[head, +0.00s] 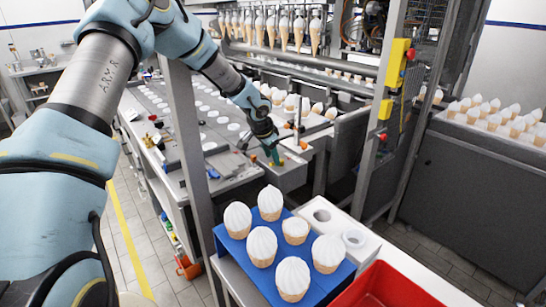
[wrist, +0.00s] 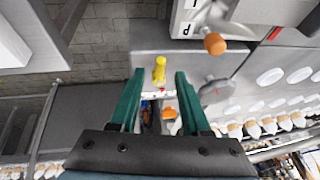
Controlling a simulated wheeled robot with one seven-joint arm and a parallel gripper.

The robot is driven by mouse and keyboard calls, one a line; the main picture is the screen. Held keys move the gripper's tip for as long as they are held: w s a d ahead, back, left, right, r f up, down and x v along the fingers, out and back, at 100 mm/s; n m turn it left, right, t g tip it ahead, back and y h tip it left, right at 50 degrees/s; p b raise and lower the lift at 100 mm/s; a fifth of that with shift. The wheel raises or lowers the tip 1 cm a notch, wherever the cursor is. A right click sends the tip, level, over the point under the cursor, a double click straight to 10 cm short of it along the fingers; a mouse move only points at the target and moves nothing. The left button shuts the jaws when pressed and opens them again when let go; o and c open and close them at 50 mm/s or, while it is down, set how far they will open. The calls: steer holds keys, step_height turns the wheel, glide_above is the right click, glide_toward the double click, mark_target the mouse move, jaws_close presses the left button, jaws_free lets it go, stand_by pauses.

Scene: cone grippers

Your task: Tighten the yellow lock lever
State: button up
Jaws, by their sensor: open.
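The yellow lock lever (wrist: 159,70) shows in the wrist view as a small upright yellow piece on a grey metal panel. My gripper (wrist: 156,74) has two green fingers spread apart. The lever appears between the fingertips, with space on both sides, and neither finger visibly touches it. The depth gap between them is hard to judge. In the head view my gripper (head: 273,156) reaches down over the machine's near end; the lever is too small to make out surely there.
In the wrist view an orange knob (wrist: 214,43) sits to the right of the lever, and a grey round knob (wrist: 214,91) is beside the right finger. In the head view a blue tray (head: 275,286) of cones, a red bin (head: 385,290) and a metal post (head: 190,150) stand nearby.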

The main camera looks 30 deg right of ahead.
steer(key=shift+x, duration=1.25)
steer(key=shift+c, duration=0.2)
jaws_close()
